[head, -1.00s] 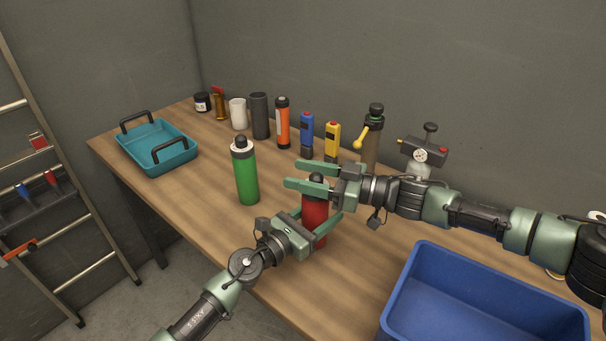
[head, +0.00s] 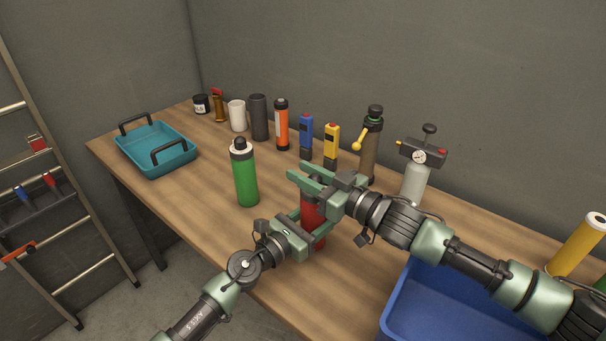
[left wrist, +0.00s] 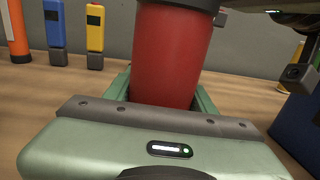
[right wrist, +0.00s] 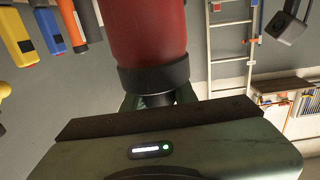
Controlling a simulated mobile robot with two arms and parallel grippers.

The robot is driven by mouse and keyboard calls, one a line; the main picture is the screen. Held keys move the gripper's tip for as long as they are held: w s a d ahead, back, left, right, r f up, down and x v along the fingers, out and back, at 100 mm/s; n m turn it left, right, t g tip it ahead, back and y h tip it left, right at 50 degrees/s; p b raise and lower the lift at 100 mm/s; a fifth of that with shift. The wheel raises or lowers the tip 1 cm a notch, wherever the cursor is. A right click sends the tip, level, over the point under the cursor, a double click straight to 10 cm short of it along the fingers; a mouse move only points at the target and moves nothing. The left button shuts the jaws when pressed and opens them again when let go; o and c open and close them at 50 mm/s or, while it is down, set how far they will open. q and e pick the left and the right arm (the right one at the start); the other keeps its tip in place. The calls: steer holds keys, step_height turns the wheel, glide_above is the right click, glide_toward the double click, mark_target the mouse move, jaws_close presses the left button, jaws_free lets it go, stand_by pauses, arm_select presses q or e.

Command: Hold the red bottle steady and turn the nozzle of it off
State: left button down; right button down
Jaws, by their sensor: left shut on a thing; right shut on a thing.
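The red bottle (head: 312,211) stands upright near the front edge of the wooden table. My left gripper (head: 314,230) is shut around its body from the front left. In the left wrist view the red body (left wrist: 172,58) rises between the fingers. My right gripper (head: 314,177) is shut on the bottle's top, above the left gripper. In the right wrist view the red body (right wrist: 147,32) and its dark collar (right wrist: 153,76) show upside down. The nozzle is mostly hidden between the right fingers, so its setting cannot be seen.
A green bottle (head: 246,180) stands left of the grippers. Behind are an orange torch (head: 281,128), blue (head: 306,132) and yellow (head: 331,142) devices, and a brown bottle (head: 370,152). A blue crate (head: 400,318) lies under my right arm. A teal tray (head: 150,160) is at far left.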

mark_target(321, 182)
stand_by(0.3)
steer(key=c, duration=1.1)
jaws_free()
steer(key=shift+d, duration=0.15)
steer(key=v, duration=0.7)
steer(key=shift+s, duration=0.2)
steer(key=shift+d, duration=0.1)
